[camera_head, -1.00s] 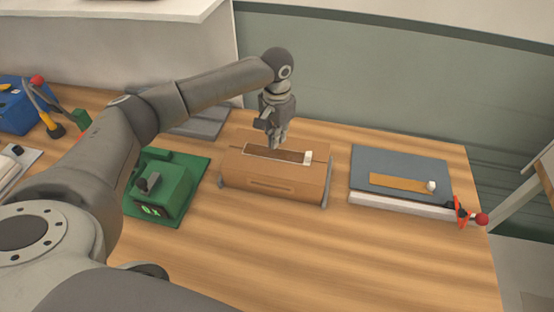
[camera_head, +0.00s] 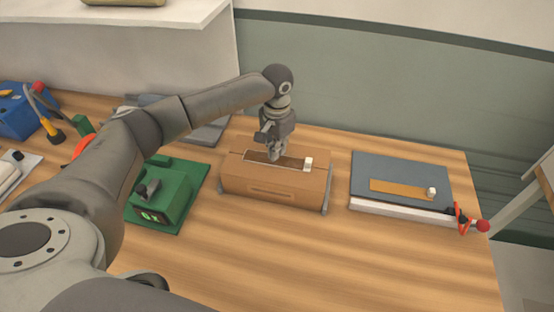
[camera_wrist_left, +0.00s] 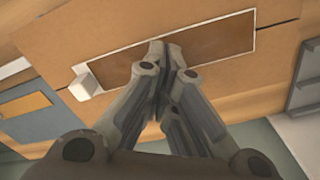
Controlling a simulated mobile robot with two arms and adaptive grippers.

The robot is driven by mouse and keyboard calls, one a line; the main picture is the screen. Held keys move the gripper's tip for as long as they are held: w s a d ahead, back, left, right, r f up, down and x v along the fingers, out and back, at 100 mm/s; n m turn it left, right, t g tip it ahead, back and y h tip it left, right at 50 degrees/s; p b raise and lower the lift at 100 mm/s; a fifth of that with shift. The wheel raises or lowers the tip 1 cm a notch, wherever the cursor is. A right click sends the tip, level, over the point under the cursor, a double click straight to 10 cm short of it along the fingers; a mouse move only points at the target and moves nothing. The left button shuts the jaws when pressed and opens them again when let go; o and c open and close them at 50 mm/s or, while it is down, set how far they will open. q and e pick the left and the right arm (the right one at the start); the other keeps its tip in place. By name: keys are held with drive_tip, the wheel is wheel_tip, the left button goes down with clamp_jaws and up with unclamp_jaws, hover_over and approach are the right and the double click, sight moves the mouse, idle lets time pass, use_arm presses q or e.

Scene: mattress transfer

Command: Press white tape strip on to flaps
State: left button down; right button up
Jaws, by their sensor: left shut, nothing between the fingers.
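A closed brown cardboard box (camera_head: 258,191) stands on the table. A long dark brown strip with a white border (camera_head: 291,162) lies along its top, over the flaps; it also fills the middle of the left wrist view (camera_wrist_left: 215,42). My right gripper is out of view.
A green device (camera_head: 166,190) stands left of the box. A grey board with an orange strip (camera_head: 400,187) lies to the right, with a red-knobbed tool (camera_head: 482,226) at its corner. The front table area (camera_head: 330,260) is clear.

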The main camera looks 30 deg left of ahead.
use_arm(q)
drive_tip(key=shift+f, duration=1.15)
idle(1.2)
wheel_tip(320, 180, up, 7)
drive_tip(key=p, duration=0.8)
drive_tip(key=shift+r, duration=0.1)
idle(0.4)
